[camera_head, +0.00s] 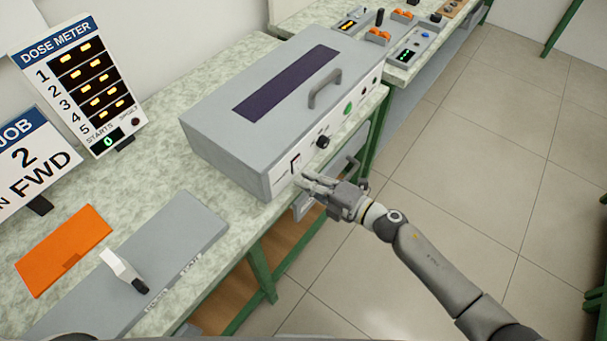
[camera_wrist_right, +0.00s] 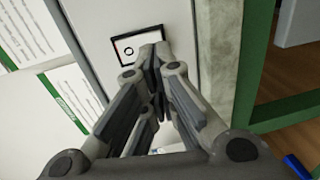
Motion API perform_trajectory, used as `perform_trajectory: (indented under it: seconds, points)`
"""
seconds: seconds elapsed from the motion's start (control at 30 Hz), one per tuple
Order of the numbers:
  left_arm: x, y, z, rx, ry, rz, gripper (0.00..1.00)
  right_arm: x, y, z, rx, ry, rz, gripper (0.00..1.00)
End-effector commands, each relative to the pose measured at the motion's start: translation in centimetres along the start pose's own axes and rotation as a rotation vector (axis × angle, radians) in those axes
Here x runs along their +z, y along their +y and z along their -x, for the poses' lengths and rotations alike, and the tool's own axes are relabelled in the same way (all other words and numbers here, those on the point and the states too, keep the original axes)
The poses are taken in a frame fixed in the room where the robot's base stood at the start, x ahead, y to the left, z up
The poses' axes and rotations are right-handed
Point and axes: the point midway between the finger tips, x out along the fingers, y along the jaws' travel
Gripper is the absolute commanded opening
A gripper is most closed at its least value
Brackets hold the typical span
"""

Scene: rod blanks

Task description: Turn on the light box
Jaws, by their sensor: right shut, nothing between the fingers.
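The light box (camera_head: 215,135) is a large grey case on the bench, with a dark window (camera_head: 287,83) and a handle on its lid. Its front panel carries a black-framed white rocker switch (camera_head: 295,163), which also shows in the right wrist view (camera_wrist_right: 127,48). A black knob (camera_head: 322,142) and a green button (camera_head: 348,108) sit further along. My right gripper (camera_head: 302,179) is shut and empty, its fingertips close to the switch. In the right wrist view the fingertips (camera_wrist_right: 152,50) overlap the switch's right part; I cannot tell whether they touch. My left gripper is not in view.
A dose meter board (camera_head: 82,82) and a job sign (camera_head: 35,160) stand at the back left. An orange plate (camera_head: 64,250) and a grey plate with a white lever (camera_head: 190,235) lie on the bench. Small control boxes (camera_head: 410,50) stand beyond. The floor at right is clear.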

Motion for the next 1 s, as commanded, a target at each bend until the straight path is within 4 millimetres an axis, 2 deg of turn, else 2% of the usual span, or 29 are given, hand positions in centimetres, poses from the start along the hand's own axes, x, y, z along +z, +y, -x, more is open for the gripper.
perform_trajectory:
  seconds: [0.2,0.53,0.67,0.8,0.87,1.0]
  points:
    - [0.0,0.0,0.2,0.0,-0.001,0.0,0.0,0.0,0.0,-1.4,0.001,0.0,-0.001,0.0]
    - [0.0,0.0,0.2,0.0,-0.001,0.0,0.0,0.0,0.0,-1.5,0.0,0.0,0.0,0.0]
    - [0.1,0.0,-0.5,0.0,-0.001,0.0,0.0,0.0,-0.3,-1.6,0.009,0.0,-0.001,0.0]
    - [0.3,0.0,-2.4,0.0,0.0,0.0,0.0,0.0,-0.8,-2.0,0.043,-0.001,-0.001,0.0]
    - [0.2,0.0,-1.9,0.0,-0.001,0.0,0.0,0.1,-0.2,-1.9,0.045,-0.001,0.0,0.0]
    - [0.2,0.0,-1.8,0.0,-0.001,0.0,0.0,0.1,-0.1,-1.9,0.044,-0.001,0.0,0.0]
